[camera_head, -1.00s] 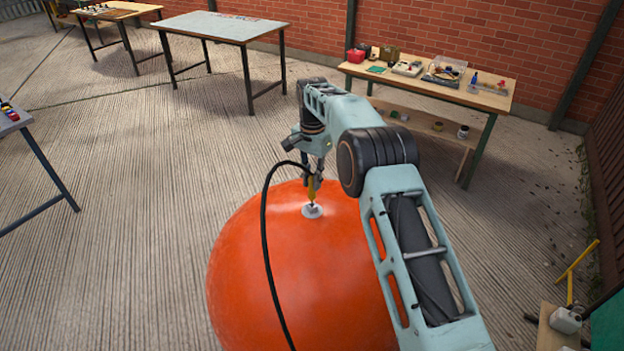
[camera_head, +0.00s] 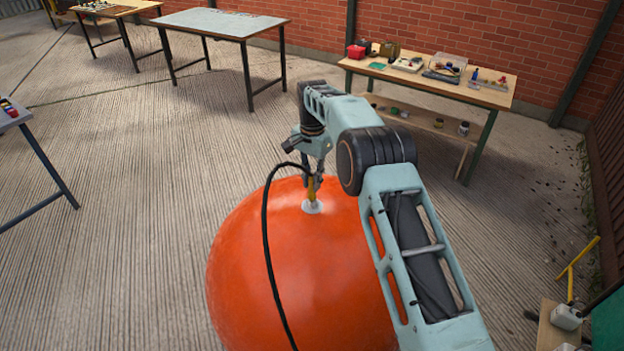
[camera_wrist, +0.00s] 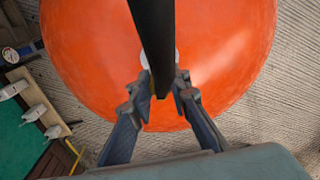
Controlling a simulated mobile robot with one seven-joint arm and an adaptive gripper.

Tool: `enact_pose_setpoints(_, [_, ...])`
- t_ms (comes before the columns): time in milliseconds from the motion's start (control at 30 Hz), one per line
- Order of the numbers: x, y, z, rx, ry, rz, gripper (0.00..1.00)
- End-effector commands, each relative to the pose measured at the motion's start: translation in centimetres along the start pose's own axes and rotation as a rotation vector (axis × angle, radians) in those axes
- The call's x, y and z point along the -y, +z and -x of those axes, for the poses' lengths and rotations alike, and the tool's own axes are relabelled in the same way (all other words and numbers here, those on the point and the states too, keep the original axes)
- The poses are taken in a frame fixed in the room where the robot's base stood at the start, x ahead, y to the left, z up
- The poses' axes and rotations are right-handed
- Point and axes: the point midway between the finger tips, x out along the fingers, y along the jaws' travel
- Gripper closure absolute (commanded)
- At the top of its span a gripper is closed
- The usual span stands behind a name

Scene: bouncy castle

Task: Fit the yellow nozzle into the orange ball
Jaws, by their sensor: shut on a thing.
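The big orange ball (camera_head: 265,255) rests on the ground, with a round white valve (camera_head: 312,208) on its top. My gripper (camera_head: 313,180) is above the valve, shut on the yellow nozzle (camera_head: 311,190). The nozzle points down and its lower end meets the valve in the head view; I cannot tell how deep it sits. A black hose (camera_head: 267,250) arcs from the nozzle down across the front of the ball. In the wrist view the hose (camera_wrist: 155,35) hides most of the valve and nozzle between my fingers (camera_wrist: 162,88), with the orange ball (camera_wrist: 230,55) beyond.
A wooden workbench (camera_head: 490,97) with tools and boxes stands behind at right. A grey table (camera_head: 220,24) stands at the back, another (camera_head: 12,118) at the left edge. Ribbed ground left of the ball is clear.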

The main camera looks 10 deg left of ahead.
Motion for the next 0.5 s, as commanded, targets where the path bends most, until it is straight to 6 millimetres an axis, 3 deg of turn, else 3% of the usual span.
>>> enact_pose_setpoints(333, [0.00, 0.01, -1.14, 0.000, 0.000, 0.000, 1.00])
enact_pose_setpoints(367, [0.01, 0.00, -1.13, -0.001, -0.001, 0.000, 0.82])
enact_pose_setpoints(500, [0.01, -0.01, -1.04, -0.001, -0.001, 0.000, 0.67])
